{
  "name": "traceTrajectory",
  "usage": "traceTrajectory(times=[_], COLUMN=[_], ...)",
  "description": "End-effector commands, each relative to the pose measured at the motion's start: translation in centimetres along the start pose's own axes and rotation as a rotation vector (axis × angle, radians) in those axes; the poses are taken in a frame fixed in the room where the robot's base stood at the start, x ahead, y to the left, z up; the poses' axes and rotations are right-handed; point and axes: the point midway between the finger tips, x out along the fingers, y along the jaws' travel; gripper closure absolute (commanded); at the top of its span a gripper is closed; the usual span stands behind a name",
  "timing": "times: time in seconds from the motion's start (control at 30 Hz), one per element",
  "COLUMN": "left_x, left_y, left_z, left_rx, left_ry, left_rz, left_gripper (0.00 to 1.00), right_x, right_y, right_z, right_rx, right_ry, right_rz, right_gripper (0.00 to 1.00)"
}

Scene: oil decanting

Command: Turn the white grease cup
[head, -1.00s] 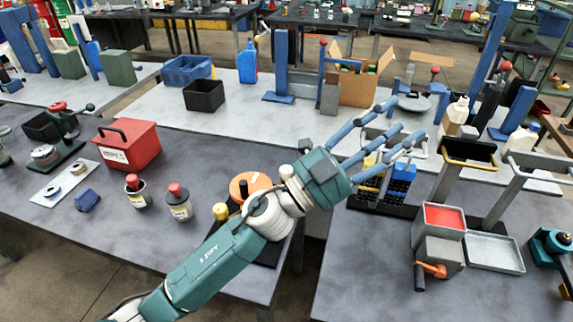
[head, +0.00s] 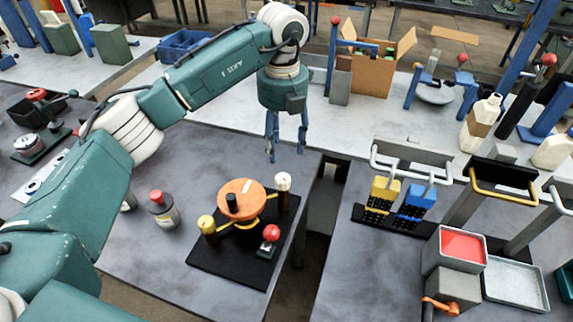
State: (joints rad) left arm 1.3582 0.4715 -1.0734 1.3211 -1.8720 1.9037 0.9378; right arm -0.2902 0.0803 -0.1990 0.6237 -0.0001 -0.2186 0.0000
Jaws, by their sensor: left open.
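The white grease cup (head: 283,180) is a small white cap on a dark post, at the back right of a black base plate (head: 226,263) on the left table. An orange disc (head: 241,199) with a black knob sits beside it on a yellow frame. A yellow cup (head: 207,224) and a red ball knob (head: 271,232) stand at the plate's front left and right. My left gripper (head: 285,158) is open and empty. It points down, its fingertips just above and behind the white cup in the picture. Whether they touch it cannot be told, but they look apart.
A red-capped bottle (head: 163,211) stands left of the plate. A gap separates this table from the right table, which holds yellow and blue blocks (head: 383,190) and a red-filled tray (head: 461,246). An open cardboard box (head: 369,73) is on the back table. My arm covers the left side.

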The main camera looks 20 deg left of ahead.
Motion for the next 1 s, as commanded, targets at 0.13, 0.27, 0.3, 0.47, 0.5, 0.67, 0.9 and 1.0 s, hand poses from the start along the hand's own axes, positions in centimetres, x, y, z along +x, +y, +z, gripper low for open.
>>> traceTrajectory(times=[0.13, 0.27, 0.3, 0.47, 0.5, 0.67, 0.9, 1.0], left_x=[2.3, 4.8, 5.5, 8.1, 8.6, 9.8, 10.0, 10.0], left_y=[0.0, -0.1, -0.1, -0.2, -0.2, -0.2, -0.2, -0.2], left_z=[-0.2, -0.3, -0.2, -0.2, -0.2, -0.2, -0.1, -0.1], left_rx=[0.003, 0.003, 0.002, 0.004, 0.004, 0.005, 0.006, 0.006], left_ry=[0.007, 0.007, 0.006, 0.004, 0.005, 0.002, 0.001, 0.001], left_rz=[0.001, -0.001, -0.002, -0.004, -0.003, -0.004, -0.005, -0.005], left_gripper=[0.49, 0.49, 0.49, 0.49, 0.49, 0.49, 0.49, 0.59], right_x=[-1.3, -2.4, -2.7, -3.5, -3.7, -3.8, -3.8, -3.8], right_y=[-0.1, -0.3, -0.4, -0.4, -0.3, -0.1, -0.1, -0.1], right_z=[0.7, 2.1, 2.4, 2.3, 2.0, 0.1, -0.1, 0.3], right_rx=[0.0, 0.0, 0.0, -0.001, -0.001, -0.001, -0.001, -0.001], right_ry=[-0.011, -0.032, -0.037, -0.037, -0.033, -0.006, -0.002, -0.009], right_rz=[-0.002, -0.004, -0.005, -0.005, -0.004, -0.002, -0.001, -0.002], right_gripper=[0.49, 0.49, 0.49, 0.49, 0.49, 0.49, 0.49, 0.49])
